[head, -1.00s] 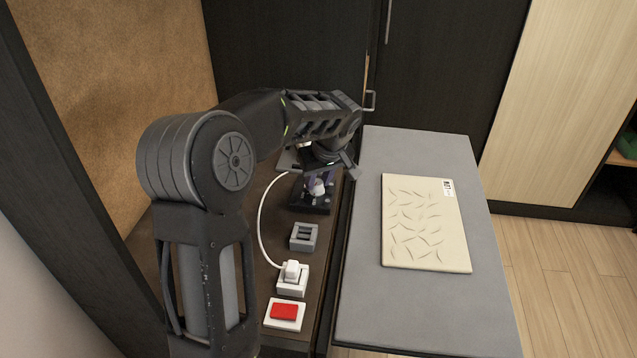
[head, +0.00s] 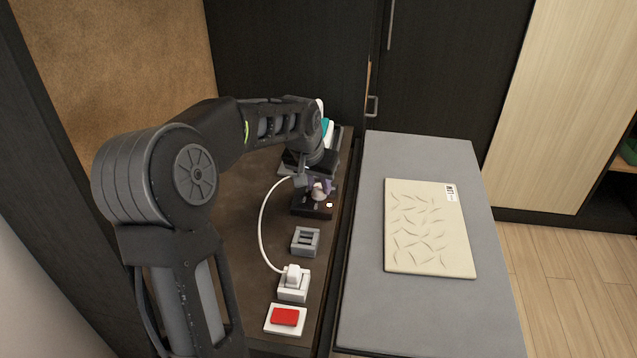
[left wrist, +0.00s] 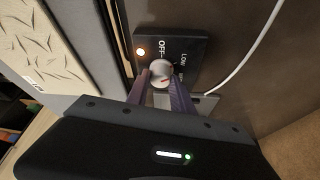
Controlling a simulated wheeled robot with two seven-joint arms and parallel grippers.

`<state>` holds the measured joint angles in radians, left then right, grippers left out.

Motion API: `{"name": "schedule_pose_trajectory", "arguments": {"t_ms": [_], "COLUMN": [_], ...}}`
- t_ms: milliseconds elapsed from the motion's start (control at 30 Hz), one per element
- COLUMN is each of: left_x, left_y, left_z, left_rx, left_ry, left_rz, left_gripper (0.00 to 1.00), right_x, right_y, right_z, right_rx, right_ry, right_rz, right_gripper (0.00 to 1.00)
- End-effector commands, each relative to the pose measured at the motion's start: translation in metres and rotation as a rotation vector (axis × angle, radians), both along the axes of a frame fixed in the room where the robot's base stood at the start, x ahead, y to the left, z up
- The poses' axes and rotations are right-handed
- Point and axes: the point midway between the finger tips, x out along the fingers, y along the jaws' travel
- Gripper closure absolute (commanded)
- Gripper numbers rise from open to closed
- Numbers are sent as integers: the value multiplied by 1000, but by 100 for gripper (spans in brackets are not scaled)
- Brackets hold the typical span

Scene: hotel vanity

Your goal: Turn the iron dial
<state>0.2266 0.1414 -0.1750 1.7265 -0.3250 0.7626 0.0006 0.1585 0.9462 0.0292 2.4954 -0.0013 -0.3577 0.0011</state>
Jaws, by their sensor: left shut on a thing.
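The iron dial is a pale round knob (left wrist: 160,72) on a black control box (head: 312,208). The box (left wrist: 185,45) carries the words OFF and LOW and a further label partly hidden by a finger. My left gripper (left wrist: 160,82) is shut on the dial, one purple finger on each side. In the head view the left gripper (head: 319,188) reaches down onto the box from behind. The knob's exact pointing is hard to tell. My right gripper is out of view.
A white and teal object, probably the iron (head: 327,132), stands behind my gripper. A white cord runs to a plug in a socket (head: 293,287). A grey socket (head: 305,241) and a red switch (head: 286,317) stand in front.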

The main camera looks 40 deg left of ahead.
Motion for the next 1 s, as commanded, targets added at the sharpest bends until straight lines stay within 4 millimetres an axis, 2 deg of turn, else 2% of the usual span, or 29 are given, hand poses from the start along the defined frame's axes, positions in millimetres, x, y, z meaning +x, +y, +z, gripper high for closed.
{"name": "schedule_pose_trajectory", "arguments": {"t_ms": [567, 600, 800, 1000], "left_x": [0, 0, 0, 0], "left_y": [0, 0, 0, 0], "left_z": [0, 0, 0, 0], "left_rx": [1, 1, 0, 0], "left_ry": [0, 0, 1, 1], "left_rz": [-44, -44, -43, -43], "left_gripper": [100, 69, 53, 51], "right_x": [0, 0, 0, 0], "right_y": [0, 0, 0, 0], "right_z": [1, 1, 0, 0], "right_rx": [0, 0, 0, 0], "right_ry": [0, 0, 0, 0], "right_rz": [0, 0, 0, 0], "right_gripper": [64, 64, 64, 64]}}
